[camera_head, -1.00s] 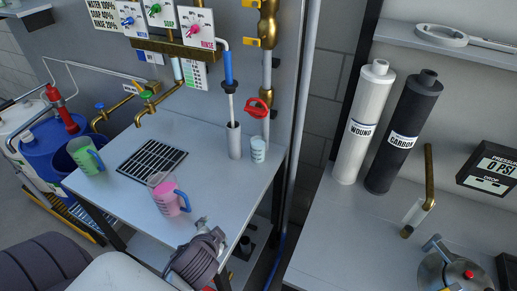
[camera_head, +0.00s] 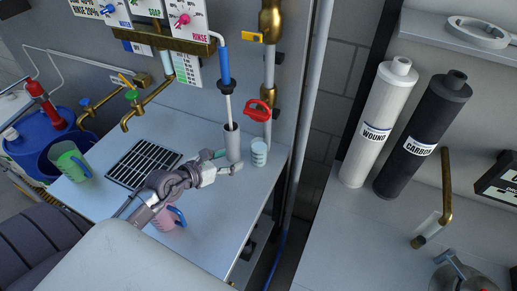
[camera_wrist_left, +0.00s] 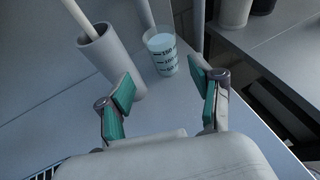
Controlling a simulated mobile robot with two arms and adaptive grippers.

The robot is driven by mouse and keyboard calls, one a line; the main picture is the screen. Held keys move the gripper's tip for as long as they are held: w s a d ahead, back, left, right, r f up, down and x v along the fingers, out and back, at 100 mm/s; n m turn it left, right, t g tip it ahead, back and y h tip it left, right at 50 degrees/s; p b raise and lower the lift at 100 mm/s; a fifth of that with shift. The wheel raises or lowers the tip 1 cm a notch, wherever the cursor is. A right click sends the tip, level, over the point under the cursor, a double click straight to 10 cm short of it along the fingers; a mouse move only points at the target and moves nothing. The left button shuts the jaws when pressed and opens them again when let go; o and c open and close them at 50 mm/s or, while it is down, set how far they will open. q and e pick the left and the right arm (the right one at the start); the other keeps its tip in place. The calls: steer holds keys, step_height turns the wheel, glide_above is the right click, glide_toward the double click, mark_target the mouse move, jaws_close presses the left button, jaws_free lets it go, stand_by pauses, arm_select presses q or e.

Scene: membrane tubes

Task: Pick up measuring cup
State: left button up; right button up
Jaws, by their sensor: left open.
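The measuring cup (camera_head: 259,152) is small, clear and marked with dark graduations. It stands upright near the right back edge of the grey table. In the left wrist view the cup (camera_wrist_left: 162,55) shows just beyond and between the fingertips. My left gripper (camera_head: 230,161) is open and empty, with teal pads, to the left of the cup in the head view. In the wrist view a gap shows between my left gripper (camera_wrist_left: 168,95) and the cup. My right gripper is not in view.
A grey cylinder (camera_head: 232,142) holding a white rod stands close left of the cup, near my left gripper. A pink mug (camera_head: 168,220) is partly hidden by my left arm. A green mug (camera_head: 70,160) is at left. A red-handled valve (camera_head: 258,110) is behind the cup.

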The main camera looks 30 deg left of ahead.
mark_target(253, 151)
arm_select(q)
steer(key=x, duration=0.8)
steer(key=shift+d+p, duration=0.1)
steer(key=shift+p, duration=0.25)
steer(key=x, duration=0.5)
steer(key=shift+w+f, duration=0.1)
steer(key=shift+f, duration=0.35)
steer(key=shift+r, duration=0.1)
steer(key=shift+c, duration=1.2)
steer(key=c, duration=0.7)
steer(key=shift+r, duration=0.15)
